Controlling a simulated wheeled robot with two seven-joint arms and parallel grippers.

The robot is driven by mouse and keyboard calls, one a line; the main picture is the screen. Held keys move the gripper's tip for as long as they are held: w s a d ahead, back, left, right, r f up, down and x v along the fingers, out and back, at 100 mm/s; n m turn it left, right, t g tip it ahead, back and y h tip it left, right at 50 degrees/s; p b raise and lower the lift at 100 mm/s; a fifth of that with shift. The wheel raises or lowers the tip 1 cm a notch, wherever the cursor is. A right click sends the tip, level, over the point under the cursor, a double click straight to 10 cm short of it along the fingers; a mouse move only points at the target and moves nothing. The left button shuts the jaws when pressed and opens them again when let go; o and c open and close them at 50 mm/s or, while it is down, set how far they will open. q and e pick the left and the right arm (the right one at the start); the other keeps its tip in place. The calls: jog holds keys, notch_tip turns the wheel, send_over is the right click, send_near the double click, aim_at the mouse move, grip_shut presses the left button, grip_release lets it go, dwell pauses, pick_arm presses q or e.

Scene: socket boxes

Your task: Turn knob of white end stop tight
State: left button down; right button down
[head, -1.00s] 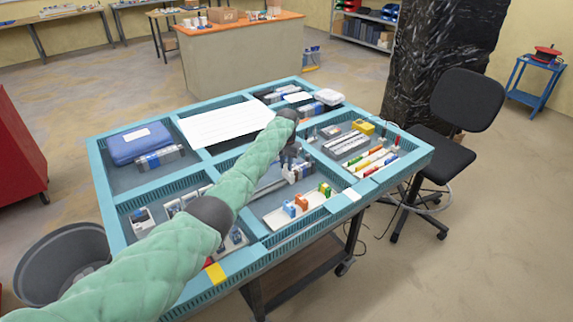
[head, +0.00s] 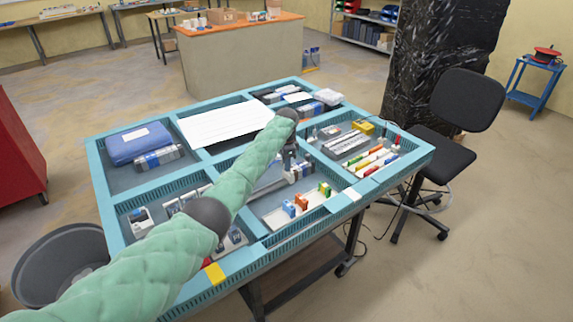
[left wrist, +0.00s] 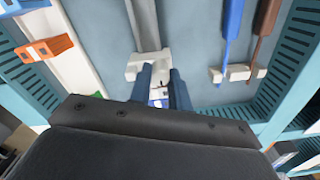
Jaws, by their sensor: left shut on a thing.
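The white end stop (left wrist: 134,66) sits across the end of a grey metal rail (left wrist: 146,22) in the left wrist view. My left gripper (left wrist: 160,76) has its two dark blue fingers close together right at the end stop, shut on its knob. The knob itself is mostly hidden between the fingers. In the head view my left gripper (head: 290,166) points down into the middle front compartment of the blue table tray, and the end stop is too small to make out clearly. My right gripper is not in view.
The tray's blue slotted walls (left wrist: 292,48) stand close on the right. A blue screwdriver (left wrist: 231,25) and a brown one (left wrist: 266,25) lie near in a white holder. Orange terminal blocks (left wrist: 40,50) are at the left. A black chair (head: 462,110) stands right of the table.

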pick_arm(q)
jog(key=shift+w+r+m, duration=0.15)
jog(key=shift+r+m, duration=0.15)
jog(key=shift+m, duration=0.1)
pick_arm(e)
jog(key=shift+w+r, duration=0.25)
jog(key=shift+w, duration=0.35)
pick_arm(q)
jog(key=shift+a, duration=0.1)
jog(key=c, duration=1.6)
grip_release()
jog(key=shift+o, duration=0.2)
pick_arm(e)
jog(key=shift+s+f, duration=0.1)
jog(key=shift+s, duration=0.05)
pick_arm(q)
jog(key=shift+f, duration=0.1)
